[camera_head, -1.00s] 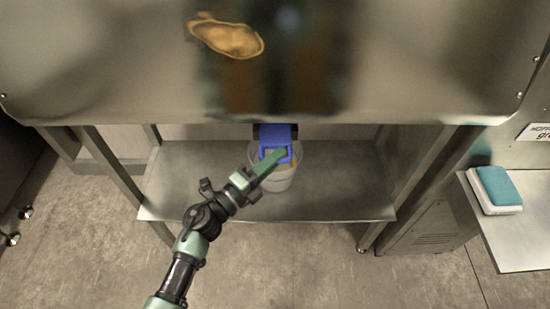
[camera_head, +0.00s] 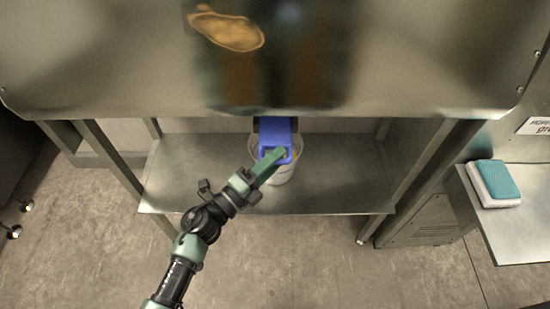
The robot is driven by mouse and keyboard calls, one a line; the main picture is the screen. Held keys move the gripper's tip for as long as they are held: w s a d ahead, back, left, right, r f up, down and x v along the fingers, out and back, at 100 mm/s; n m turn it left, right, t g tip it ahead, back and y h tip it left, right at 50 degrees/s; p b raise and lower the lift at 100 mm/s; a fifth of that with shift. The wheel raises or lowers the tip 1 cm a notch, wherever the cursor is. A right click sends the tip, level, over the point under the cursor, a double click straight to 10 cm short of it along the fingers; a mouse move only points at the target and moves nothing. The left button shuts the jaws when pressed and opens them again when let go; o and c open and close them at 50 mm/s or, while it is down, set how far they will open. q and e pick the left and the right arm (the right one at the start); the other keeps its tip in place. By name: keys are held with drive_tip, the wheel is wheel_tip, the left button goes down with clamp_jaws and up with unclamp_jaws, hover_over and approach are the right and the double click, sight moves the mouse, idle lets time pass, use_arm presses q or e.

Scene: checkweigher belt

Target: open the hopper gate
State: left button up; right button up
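The blue hopper gate (camera_head: 276,131) sticks out from under the front edge of the steel hopper (camera_head: 130,75). Its loop-shaped handle (camera_head: 291,155) faces me. My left gripper (camera_head: 275,162) comes in from the lower left, with its green fingers together at the near bar of the handle. It looks shut on the handle, though the fingers hide the contact. My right gripper is out of view.
A pale bucket (camera_head: 281,176) stands below the gate on a steel shelf (camera_head: 340,180), partly hidden. Table legs flank the shelf. A teal-and-white sponge (camera_head: 493,184) lies on a side table (camera_head: 520,235) at right.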

use_arm(q)
drive_tip(key=r+b+v, duration=0.1)
drive_tip(key=b+v, duration=0.1)
drive_tip(key=v, duration=0.5)
drive_tip(key=shift+s+a+f, duration=0.3)
drive_tip(key=shift+f, duration=0.15)
drive_tip(key=w+a+f+n+y, duration=0.1)
drive_tip(key=a+f+n+y, duration=0.3)
drive_tip(key=f, duration=0.5)
drive_tip(key=a+f+n+y, duration=0.3)
drive_tip(key=f+n, duration=0.3)
drive_tip(key=f, duration=0.2)
drive_tip(key=s+a+f+n+g+y, duration=0.2)
drive_tip(key=s+a+f+n, duration=0.15)
drive_tip(key=f, duration=0.45)
drive_tip(key=s+a+f+n+g+y, duration=0.1)
drive_tip(key=s+a+f+n+y, duration=0.2)
drive_tip(key=f, duration=0.6)
drive_tip(key=s+a+f+n+g, duration=0.1)
drive_tip(key=s+f+n+g, duration=0.2)
drive_tip(key=s+f, duration=0.3)
drive_tip(key=s+a+f+n+g+y, duration=0.1)
drive_tip(key=s+f, duration=0.5)
drive_tip(key=s, duration=0.9)
drive_tip(key=s+a+f+n+g, duration=0.2)
drive_tip(key=s+f+n+g, duration=0.3)
drive_tip(key=s, duration=0.6)
drive_tip(key=shift+a+f+n+g+y, duration=0.2)
drive_tip(key=shift+f+n+g+y, duration=0.2)
drive_tip(key=shift+f, duration=0.45)
